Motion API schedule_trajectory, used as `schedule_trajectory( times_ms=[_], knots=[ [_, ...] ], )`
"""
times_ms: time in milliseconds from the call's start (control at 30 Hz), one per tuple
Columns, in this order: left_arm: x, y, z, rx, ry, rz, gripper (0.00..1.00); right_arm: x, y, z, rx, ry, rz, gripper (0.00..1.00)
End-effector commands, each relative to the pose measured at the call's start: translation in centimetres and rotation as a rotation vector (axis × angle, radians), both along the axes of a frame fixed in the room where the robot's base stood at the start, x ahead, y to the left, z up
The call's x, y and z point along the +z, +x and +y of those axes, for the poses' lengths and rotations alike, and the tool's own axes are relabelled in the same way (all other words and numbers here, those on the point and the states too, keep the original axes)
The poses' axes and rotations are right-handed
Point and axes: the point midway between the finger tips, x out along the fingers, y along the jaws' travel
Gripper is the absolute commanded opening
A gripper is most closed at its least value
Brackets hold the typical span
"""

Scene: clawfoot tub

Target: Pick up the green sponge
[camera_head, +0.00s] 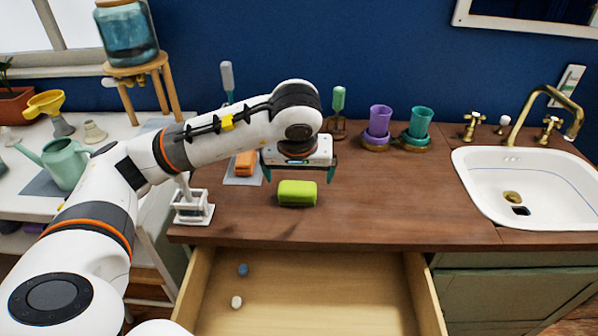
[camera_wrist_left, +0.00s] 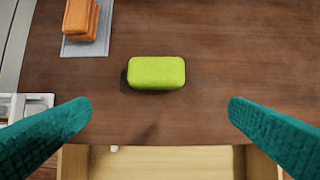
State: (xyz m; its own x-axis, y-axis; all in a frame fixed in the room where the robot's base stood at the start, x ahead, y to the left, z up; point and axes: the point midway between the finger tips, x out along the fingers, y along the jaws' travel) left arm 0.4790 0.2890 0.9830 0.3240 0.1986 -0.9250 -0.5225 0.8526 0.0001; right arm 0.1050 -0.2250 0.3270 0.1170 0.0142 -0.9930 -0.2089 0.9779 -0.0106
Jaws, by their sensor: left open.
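The green sponge (camera_head: 297,193) lies flat on the brown wooden countertop, near its front edge. In the left wrist view the sponge (camera_wrist_left: 156,73) is a bright yellow-green rounded block, beyond and between the two teal fingertips. My left gripper (camera_head: 299,172) is open and empty above the sponge, its fingers pointing down on either side. In the left wrist view the left gripper (camera_wrist_left: 158,112) has its fingers wide apart, not touching the sponge. My right gripper is in neither view.
An orange block (camera_head: 246,164) sits on a grey mat left of the sponge. A white holder (camera_head: 193,207) stands at the counter's left edge. An open drawer (camera_head: 310,290) juts out below. Purple (camera_head: 379,122) and teal cups (camera_head: 420,122) stand behind; a sink (camera_head: 525,185) is right.

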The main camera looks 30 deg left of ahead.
Motion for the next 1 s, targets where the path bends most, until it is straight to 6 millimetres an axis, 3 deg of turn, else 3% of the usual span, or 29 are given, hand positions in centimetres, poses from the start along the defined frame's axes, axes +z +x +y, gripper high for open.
schedule_trajectory(
  times_ms=[300,1000],
  knots=[
    [-4.2,1.3,0.9,0.003,-0.001,0.006,1.00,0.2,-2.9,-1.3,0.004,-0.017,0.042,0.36],
    [-10.9,3.8,3.0,0.000,0.000,0.001,1.00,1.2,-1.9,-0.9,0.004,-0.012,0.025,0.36]
  ],
)
